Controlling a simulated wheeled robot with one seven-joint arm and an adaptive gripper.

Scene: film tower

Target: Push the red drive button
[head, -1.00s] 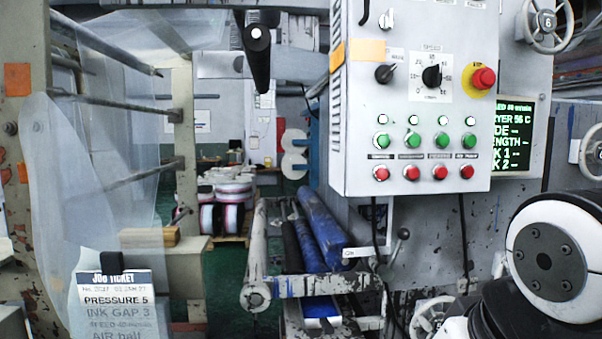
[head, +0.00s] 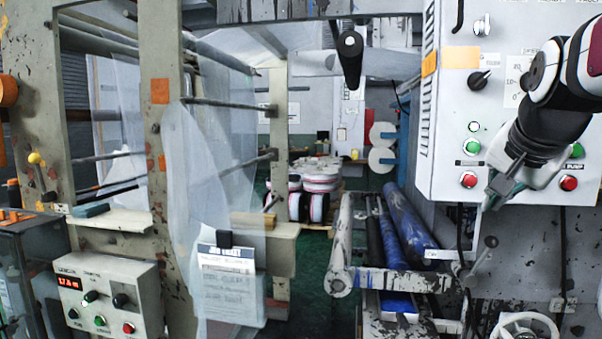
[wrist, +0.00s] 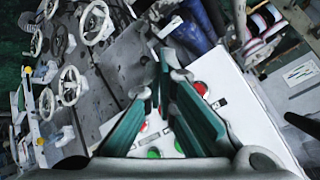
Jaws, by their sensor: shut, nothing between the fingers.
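The grey-white control box (head: 446,110) is at the right of the head view. Its lower row has red buttons; one red button (head: 469,179) shows left of my gripper and another red button (head: 568,183) shows to its right. Contact cannot be told.
Green buttons (head: 472,146) sit above the red ones, with a black knob (head: 479,80) higher up. A smaller console (head: 103,292) at lower left also has a red button (head: 128,328). Blue rollers (head: 413,226) and a lever (head: 487,250) lie below the box.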

